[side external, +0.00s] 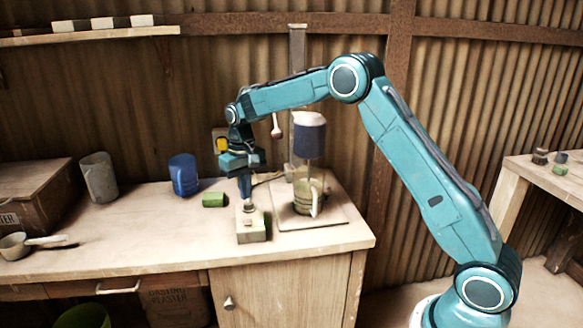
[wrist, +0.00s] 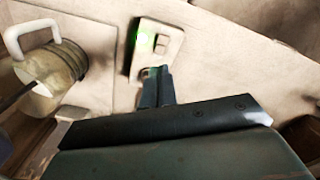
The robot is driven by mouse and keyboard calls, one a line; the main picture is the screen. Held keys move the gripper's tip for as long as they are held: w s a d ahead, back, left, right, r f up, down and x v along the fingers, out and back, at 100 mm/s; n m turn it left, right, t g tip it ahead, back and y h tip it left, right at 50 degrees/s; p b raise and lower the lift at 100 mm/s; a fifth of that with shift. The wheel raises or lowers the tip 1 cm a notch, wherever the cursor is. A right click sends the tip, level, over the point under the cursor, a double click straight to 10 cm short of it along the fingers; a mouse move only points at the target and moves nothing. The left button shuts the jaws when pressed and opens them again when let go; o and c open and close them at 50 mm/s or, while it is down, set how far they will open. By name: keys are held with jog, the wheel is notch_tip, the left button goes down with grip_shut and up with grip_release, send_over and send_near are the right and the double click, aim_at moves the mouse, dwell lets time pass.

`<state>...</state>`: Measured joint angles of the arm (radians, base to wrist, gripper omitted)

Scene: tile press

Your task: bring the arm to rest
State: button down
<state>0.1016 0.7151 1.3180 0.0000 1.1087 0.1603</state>
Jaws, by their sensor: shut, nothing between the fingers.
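My gripper (side external: 247,203) points down, shut and empty, just above a small pale box (side external: 251,236) with a knob-like part on top, near the bench's front edge. I cannot tell whether the fingertips touch it. In the wrist view, the shut fingers (wrist: 157,73) reach toward the same box (wrist: 172,50), which shows a green glow and small dark squares. To the right of the gripper in the side view, a greenish mug (side external: 309,198) with a pale handle stands on a board (side external: 335,211) under a blue cylinder (side external: 309,138).
A post (side external: 297,50) rises behind the cylinder. A scoop (side external: 16,246) and wooden crate (side external: 38,192) are farther left. The bench front (side external: 140,240) is mostly clear.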

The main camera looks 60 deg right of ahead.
jog(key=s+a+r+n+t, duration=0.1)
jog(key=s+a+r+t, duration=0.25)
jog(key=s+r, duration=1.35)
jog(key=s+a+f+n+t, duration=0.1)
jog(key=s, duration=0.9)
jog(key=s+a+f+n+t, duration=0.1)
jog(key=s+f, duration=0.1)
jog(key=s, duration=0.8)
jog(key=shift+s, duration=0.25)
